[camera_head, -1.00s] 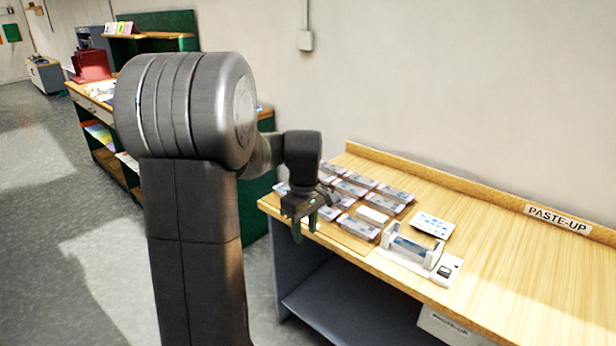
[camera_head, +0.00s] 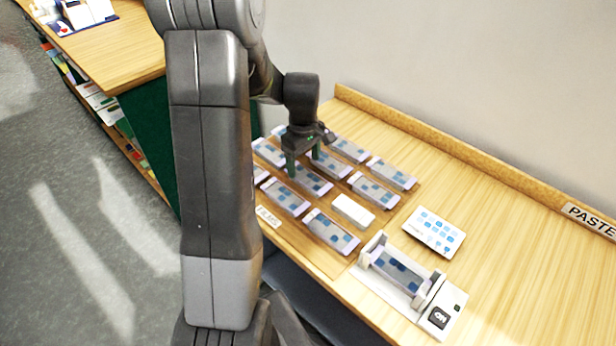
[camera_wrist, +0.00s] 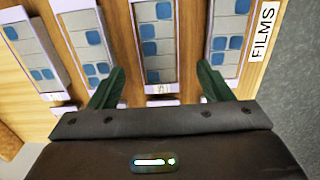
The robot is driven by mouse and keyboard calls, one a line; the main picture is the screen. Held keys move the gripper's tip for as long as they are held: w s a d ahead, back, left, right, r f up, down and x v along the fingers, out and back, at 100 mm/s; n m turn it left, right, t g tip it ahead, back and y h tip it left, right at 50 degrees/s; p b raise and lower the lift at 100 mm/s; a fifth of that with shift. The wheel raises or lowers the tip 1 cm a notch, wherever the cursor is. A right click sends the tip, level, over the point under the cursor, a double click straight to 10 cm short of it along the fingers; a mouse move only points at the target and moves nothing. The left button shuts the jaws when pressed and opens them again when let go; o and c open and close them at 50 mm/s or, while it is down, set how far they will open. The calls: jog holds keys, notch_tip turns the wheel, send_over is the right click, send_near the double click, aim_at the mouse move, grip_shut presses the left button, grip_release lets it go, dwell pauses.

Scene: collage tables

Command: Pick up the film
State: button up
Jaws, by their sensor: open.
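Several films, pale strips with grey and blue squares, lie in rows on a board (camera_head: 322,258) labelled FILMS on the table. My gripper (camera_head: 304,165) is open above the middle of these rows. In the wrist view, a film (camera_wrist: 153,42) lies between and beyond the two green fingers of my gripper (camera_wrist: 158,84), with other films (camera_wrist: 83,45) and (camera_wrist: 230,38) on either side. Below the gripper in the head view is a film (camera_head: 314,184), partly hidden by the fingers. Nothing is held. I cannot tell the exact height of the fingertips above the films.
A plain white block (camera_head: 352,210) lies among the films. To the right are a white device (camera_head: 452,302) with a film-like strip in it and a card (camera_head: 434,232) with blue squares. A raised wooden edge (camera_head: 430,138) runs along the wall.

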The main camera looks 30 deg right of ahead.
aim_at(304, 175)
jog(key=shift+f, duration=1.55)
jog(key=shift+c, duration=0.2)
jog(key=c, duration=1)
jog(key=shift+d+r, duration=0.1)
